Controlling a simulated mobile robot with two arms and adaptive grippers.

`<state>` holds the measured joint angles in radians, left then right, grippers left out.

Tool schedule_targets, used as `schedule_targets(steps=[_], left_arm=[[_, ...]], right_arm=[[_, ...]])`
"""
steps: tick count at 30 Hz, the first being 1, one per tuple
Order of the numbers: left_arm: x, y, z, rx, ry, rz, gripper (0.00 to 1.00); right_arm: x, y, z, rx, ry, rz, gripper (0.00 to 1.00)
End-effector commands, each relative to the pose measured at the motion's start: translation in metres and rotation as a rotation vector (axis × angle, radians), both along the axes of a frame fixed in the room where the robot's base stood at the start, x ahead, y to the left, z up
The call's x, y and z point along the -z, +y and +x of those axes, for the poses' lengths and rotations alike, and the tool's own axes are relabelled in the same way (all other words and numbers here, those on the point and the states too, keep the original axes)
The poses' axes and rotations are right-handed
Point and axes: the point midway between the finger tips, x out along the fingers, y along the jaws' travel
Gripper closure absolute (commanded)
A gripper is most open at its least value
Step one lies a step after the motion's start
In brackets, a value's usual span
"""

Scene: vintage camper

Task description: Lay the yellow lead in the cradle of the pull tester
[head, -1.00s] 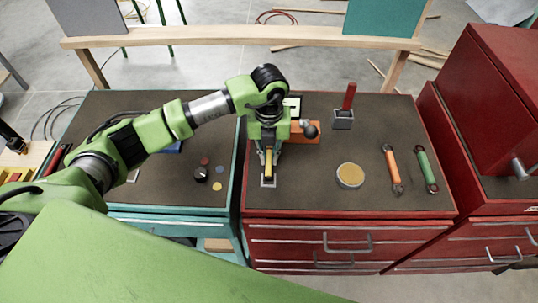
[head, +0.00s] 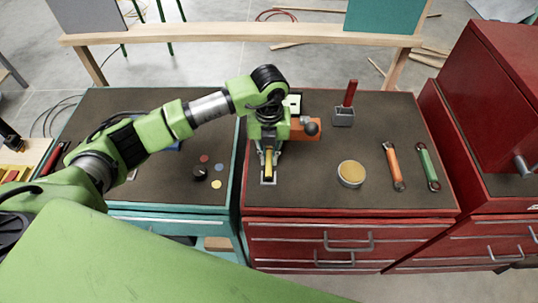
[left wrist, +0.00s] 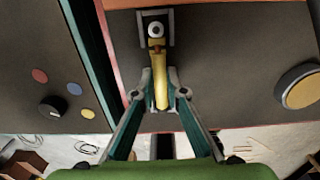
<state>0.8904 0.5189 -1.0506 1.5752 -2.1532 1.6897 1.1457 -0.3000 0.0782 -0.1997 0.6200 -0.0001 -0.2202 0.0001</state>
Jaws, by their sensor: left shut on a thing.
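My left gripper (head: 268,162) points down over the front left part of the red cabinet's dark top. It is shut on the yellow lead (head: 268,166), whose body also shows between the fingers in the left wrist view (left wrist: 161,85). The lead's far end, with a pale ring shape, lies at a grey bracket (left wrist: 142,28) in the wrist view. I cannot tell whether it rests in it or above it. The orange block with a dark round knob (head: 304,130), apparently the pull tester, stands behind and to the right, partly hidden by my arm. My right gripper is not in view.
Small discs lie on the teal cabinet (head: 150,212).

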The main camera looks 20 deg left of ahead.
Motion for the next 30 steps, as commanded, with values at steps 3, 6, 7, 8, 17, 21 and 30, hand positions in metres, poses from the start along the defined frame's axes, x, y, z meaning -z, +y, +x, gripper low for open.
schedule_targets(steps=[3, 6, 7, 8, 17, 21, 30], left_arm=[[0.000, 0.000, 0.000, 0.000, 0.000, 0.000, 0.82], [0.000, 0.000, 0.000, 0.000, 0.000, 0.000, 0.68], [0.000, 0.000, 0.000, 0.000, 0.000, 0.000, 0.68], [0.000, 0.000, 0.000, 0.000, 0.000, 0.000, 0.68], [-0.004, 0.000, 0.000, 0.000, -0.001, -0.001, 0.68], [-0.022, 0.000, 0.002, 0.001, -0.005, -0.002, 0.68], [-0.086, 0.000, 0.001, 0.000, -0.005, -0.001, 0.68]], right_arm=[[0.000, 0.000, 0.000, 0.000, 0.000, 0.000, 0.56], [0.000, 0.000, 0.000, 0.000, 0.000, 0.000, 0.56], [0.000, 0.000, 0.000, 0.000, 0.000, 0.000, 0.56], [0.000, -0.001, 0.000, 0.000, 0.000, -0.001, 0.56], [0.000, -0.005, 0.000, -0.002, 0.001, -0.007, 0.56], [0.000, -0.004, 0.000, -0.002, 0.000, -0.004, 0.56], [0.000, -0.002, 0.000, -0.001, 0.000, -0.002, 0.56]])
